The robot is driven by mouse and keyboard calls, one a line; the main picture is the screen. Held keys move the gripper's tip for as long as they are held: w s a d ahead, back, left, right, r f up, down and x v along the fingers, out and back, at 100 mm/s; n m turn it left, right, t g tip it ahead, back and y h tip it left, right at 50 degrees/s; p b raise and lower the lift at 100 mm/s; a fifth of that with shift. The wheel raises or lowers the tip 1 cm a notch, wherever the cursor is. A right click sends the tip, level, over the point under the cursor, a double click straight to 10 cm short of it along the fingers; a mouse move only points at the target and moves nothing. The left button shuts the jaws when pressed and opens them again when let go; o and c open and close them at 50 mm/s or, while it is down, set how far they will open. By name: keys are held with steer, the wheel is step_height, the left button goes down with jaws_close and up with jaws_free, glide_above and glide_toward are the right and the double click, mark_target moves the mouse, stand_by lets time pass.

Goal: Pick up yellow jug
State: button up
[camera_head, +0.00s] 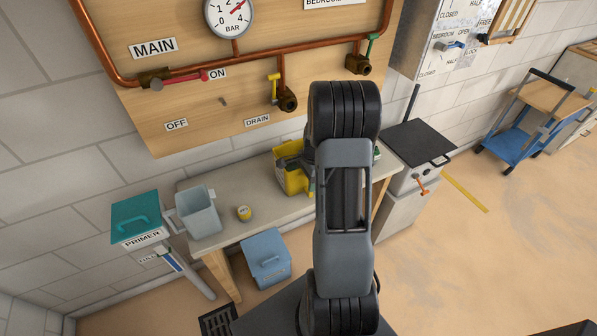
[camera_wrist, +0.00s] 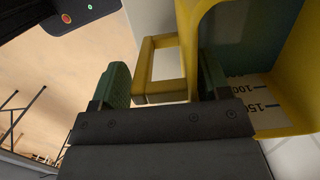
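The yellow jug (camera_head: 294,181) stands on the workbench in the head view, partly covered by my arm. In the wrist view the jug (camera_wrist: 285,118) fills the right side, with its dark inside and printed measuring marks showing. Its square yellow handle (camera_wrist: 163,95) lies between the two green fingertips of my gripper (camera_wrist: 164,82). The fingers stand apart, one on each side of the handle, with the right finger close to the jug's wall. Firm contact on the handle does not show.
A blue bin (camera_head: 266,258) stands below. The pipe board (camera_head: 210,110) is behind the bench. A black-topped unit (camera_head: 418,142) is to the right, with open floor in front.

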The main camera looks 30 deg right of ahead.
jaws_close()
stand_by(0.5)
steer(key=shift+r, duration=0.2)
steer(key=shift+w+r, duration=0.1)
steer(key=shift+r, duration=1.25)
steer(key=shift+s+r, duration=0.25)
steer(key=shift+r, duration=0.05)
steer(key=s+r+b, duration=0.1)
steer(key=s+r, duration=0.8)
steer(key=s, duration=0.4)
steer(key=shift+s+r, duration=0.15)
steer(key=shift+s, duration=0.15)
